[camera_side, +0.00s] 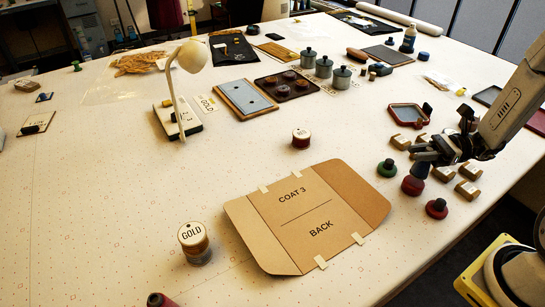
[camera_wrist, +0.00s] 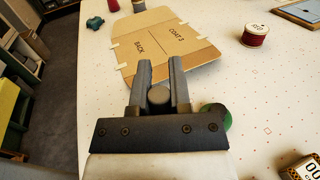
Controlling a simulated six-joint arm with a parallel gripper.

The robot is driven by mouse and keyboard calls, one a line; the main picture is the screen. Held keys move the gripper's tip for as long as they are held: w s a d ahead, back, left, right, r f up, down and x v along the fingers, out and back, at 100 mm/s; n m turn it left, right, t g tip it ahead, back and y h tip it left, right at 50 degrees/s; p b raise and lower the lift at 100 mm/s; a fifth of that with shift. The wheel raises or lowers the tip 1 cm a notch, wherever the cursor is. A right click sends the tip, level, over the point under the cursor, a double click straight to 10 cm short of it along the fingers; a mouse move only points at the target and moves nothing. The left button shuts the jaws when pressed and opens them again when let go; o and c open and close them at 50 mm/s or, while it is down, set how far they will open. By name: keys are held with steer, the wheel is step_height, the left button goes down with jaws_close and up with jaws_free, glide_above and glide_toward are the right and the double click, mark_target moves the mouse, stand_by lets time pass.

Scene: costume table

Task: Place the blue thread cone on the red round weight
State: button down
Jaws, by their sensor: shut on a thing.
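My gripper (camera_side: 436,152) is at the right of the table in the side view, shut on the blue thread cone (camera_side: 420,169). In the wrist view, a grey round top of the cone (camera_wrist: 158,96) shows between the two fingers (camera_wrist: 160,78). The cone's dark blue lower part hangs directly over a red round weight (camera_side: 412,187). The cone's base looks very close to this weight; I cannot tell whether they touch. The weight's top is partly hidden by the cone, and the weight is hidden in the wrist view.
A green weight (camera_side: 386,169) stands close by on the left, also in the wrist view (camera_wrist: 217,117). Another red weight (camera_side: 437,208) with a dark knob stands front right. Tan blocks (camera_side: 468,189) lie behind and right. The cardboard pattern (camera_side: 305,215) lies left.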

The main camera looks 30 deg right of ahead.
steer(key=shift+f, duration=1.1)
steer(key=shift+f, duration=0.15)
steer(key=c, duration=0.6)
jaws_free()
steer(key=shift+o, duration=0.2)
steer(key=shift+s+d+r, duration=0.1)
steer(key=shift+d+r, duration=0.05)
steer(key=shift+r, duration=0.05)
steer(key=v, duration=1.1)
steer(key=shift+d, duration=0.35)
steer(key=shift+s, duration=0.1)
